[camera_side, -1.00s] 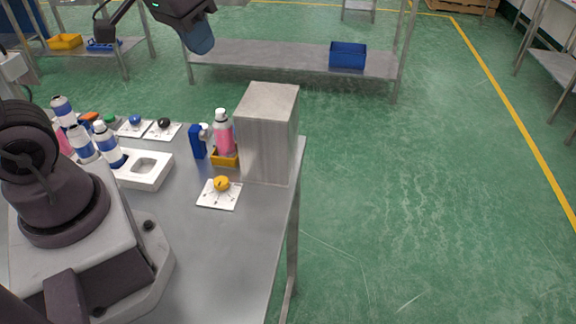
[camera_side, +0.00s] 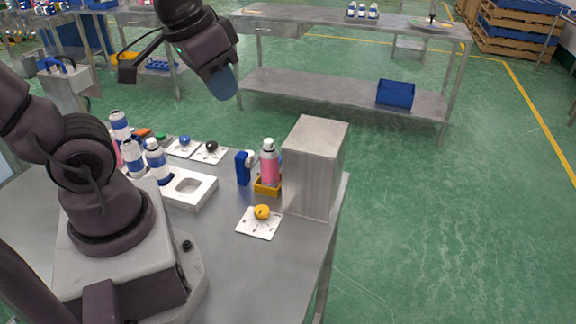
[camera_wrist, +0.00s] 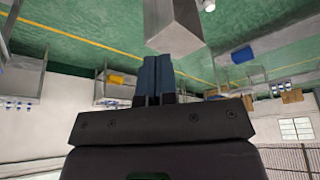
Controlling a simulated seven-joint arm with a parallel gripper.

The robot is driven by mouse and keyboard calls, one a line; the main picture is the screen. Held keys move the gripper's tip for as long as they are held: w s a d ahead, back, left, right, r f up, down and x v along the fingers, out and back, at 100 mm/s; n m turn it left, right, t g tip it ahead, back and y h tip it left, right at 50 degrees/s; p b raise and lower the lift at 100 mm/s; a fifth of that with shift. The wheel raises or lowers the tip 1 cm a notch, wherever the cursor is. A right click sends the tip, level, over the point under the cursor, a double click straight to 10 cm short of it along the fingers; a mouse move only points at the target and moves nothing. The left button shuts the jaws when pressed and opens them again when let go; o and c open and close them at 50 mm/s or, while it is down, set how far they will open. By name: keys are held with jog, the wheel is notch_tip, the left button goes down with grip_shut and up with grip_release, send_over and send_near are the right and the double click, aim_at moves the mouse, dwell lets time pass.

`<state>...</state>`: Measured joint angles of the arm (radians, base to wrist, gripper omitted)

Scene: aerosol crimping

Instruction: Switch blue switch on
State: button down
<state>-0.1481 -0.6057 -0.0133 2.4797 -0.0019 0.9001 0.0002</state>
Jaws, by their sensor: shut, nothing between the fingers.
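The blue switch (camera_side: 184,140) is a small round blue knob on a white plate at the far side of the table, beside a black knob (camera_side: 211,146) on its own plate. My gripper (camera_side: 223,84) is in the air, above and to the right of the blue switch in the side view, clear of it. Its blue fingers also show in the wrist view (camera_wrist: 157,78), close together with nothing between them. The blue switch cannot be made out in the wrist view. Its on or off setting is too small to tell.
A tall grey metal box (camera_side: 315,170) stands at the table's right edge. Beside it are a pink spray can (camera_side: 269,163) in a yellow holder and a blue block (camera_side: 242,168). A yellow knob (camera_side: 262,212) sits in front. Several blue-white cans stand left of a white tray (camera_side: 190,187).

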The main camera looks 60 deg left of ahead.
jog(key=w+a+f+m+g+h, duration=0.1)
jog(key=w+a+f+m, duration=0.4)
jog(key=a+f, duration=0.3)
jog(key=w+a+f+m+h, duration=0.2)
jog(key=w+a+f+m, duration=0.3)
jog(key=a, duration=0.8)
jog(key=w+f, duration=0.3)
jog(key=shift+a+f+m+g, duration=0.15)
jog(key=shift+a+m+g, duration=0.15)
jog(key=shift+g, duration=0.1)
jog(key=shift+f, duration=0.1)
jog(key=x, duration=1.2)
jog(key=shift+s+a+f, duration=0.2)
jog(key=shift+s+f, duration=0.05)
jog(key=shift+f, duration=0.7)
